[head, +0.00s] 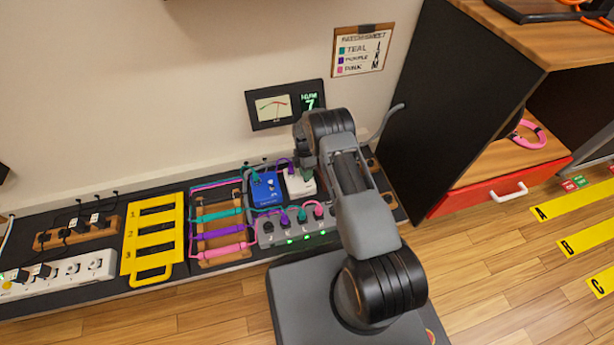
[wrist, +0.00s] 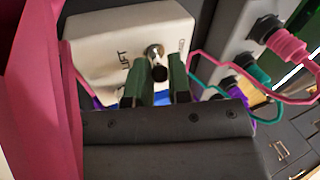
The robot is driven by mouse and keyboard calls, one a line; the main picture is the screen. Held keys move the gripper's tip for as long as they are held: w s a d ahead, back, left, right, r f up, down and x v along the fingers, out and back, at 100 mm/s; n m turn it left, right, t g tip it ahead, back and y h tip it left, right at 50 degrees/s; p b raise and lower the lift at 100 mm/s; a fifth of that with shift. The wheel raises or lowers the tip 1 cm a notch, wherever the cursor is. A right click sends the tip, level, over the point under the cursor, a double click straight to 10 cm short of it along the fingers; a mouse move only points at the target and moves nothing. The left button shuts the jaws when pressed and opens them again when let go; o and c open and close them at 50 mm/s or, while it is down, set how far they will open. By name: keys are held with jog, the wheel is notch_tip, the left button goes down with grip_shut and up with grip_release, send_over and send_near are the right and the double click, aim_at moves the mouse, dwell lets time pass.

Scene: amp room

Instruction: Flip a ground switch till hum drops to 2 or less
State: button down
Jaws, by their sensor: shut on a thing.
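The hum meter (head: 285,104) on the wall shows a green 7 beside a needle dial. A white box (wrist: 105,57) with a metal toggle switch (wrist: 154,52) fills the upper wrist view. A label on it seems to read LIFT; a smaller label at its right side is too small to read surely. The white box also shows in the head view (head: 300,187), partly behind my arm. My gripper (wrist: 161,78) has its green fingers on either side of the toggle and is shut on it. Which way the toggle leans is hard to tell.
A blue pedal (head: 266,188) stands left of the white box. A grey box (head: 290,228) with coloured plugs and green lights sits in front. A yellow numbered rack (head: 152,238) and power strip (head: 62,274) lie left. A dark cabinet (head: 478,110) stands right.

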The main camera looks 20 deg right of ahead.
dwell(0.3)
jog(key=c, duration=1.1)
grip_release()
jog(key=shift+o, duration=0.2)
jog(key=p+v, duration=0.4)
jog(key=v, duration=0.9)
jog(key=shift+w+r+p, duration=0.25)
jog(key=shift+r+p, duration=0.05)
jog(key=shift+r, duration=0.05)
jog(key=shift+s, duration=0.1)
